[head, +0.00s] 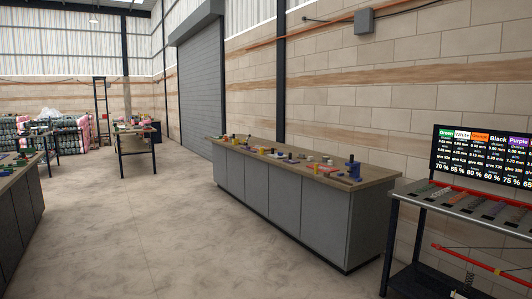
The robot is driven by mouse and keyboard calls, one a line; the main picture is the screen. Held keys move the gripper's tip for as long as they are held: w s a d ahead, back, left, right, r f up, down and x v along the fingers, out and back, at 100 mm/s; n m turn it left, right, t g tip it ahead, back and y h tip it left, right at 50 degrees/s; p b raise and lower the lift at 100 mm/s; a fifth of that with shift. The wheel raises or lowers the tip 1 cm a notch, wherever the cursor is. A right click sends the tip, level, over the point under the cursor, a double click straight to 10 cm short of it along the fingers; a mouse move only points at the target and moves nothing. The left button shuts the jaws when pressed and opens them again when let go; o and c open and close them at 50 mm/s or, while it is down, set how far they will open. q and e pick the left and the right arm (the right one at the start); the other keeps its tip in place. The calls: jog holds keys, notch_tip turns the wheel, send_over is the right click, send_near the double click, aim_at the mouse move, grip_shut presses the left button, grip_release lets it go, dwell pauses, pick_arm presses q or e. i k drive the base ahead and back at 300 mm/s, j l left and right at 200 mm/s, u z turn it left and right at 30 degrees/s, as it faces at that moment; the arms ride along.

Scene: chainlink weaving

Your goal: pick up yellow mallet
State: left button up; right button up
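No mallet can be made out for certain at this distance. The long grey workbench (285,192) with a wooden top stands along the brick wall in the middle. Several small tools and parts lie on its top, some with yellow on them, too small to identify. A blue vise-like tool (354,168) stands near the bench's right end. Neither of my grippers is in view.
A rack (440,207) with sloped channels stands at the right below a screen (484,155). Another grey bench (20,210) is at the left edge. A farther table (135,130) stands at the back. The concrete floor (150,230) between is clear.

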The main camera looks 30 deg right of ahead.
aim_at(262, 151)
jog(key=i+l+z, duration=0.45)
jog(key=i, duration=0.15)
jog(key=i+l+z, duration=0.3)
jog(key=i, duration=0.65)
jog(key=i+j+z, duration=0.1)
jog(key=i+z, duration=0.2)
jog(key=i, duration=5.2)
jog(key=i+j+u, duration=0.1)
jog(key=u, duration=0.8)
jog(key=j, duration=0.1)
